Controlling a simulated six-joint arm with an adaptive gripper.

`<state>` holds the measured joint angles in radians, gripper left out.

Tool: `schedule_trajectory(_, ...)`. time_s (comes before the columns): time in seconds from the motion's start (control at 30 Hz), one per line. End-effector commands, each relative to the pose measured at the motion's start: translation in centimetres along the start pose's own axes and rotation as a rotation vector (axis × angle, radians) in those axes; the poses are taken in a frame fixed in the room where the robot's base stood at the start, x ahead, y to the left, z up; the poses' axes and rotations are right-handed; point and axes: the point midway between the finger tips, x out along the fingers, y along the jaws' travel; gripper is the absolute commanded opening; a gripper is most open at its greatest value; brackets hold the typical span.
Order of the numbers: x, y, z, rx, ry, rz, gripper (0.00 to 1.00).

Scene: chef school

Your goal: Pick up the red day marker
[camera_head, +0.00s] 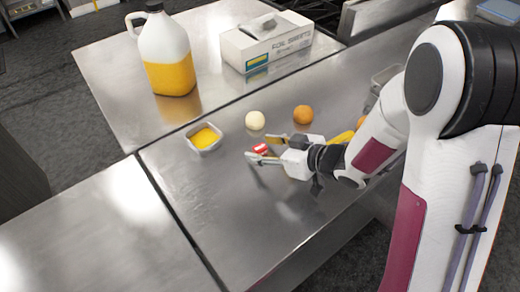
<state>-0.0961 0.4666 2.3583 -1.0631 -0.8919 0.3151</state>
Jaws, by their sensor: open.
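A small red object with some white on it, which looks like the red day marker (261,149), lies on the steel table in the head view. My gripper (261,148) reaches in from the right, low over the table, with its jaws open. The red marker shows between or just beyond the two fingertips. I cannot tell whether the fingers touch it. The near finger hides part of its lower edge.
A square metal tub of orange-yellow contents (204,137) stands to the left. A pale ball (255,121) and an orange (303,114) lie behind the gripper. A jug (165,50) and a foil sheets box (266,40) stand further back. The table's front left is clear.

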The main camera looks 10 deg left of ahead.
Motion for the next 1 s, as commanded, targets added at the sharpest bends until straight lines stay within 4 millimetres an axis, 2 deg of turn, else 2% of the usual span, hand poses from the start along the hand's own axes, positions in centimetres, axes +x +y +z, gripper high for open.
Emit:
schedule_trajectory(0.23, 1.7, 0.0, 0.1, 0.000, 0.000, 0.000, 0.48)
schedule_trajectory(0.77, 1.8, 0.0, 0.0, 0.000, -0.001, 0.001, 0.48)
schedule_trajectory(0.9, 1.8, 0.0, 0.0, 0.000, -0.001, 0.001, 0.13)
schedule_trajectory(1.0, 1.8, 0.0, 0.0, 0.000, -0.001, 0.001, 0.12)
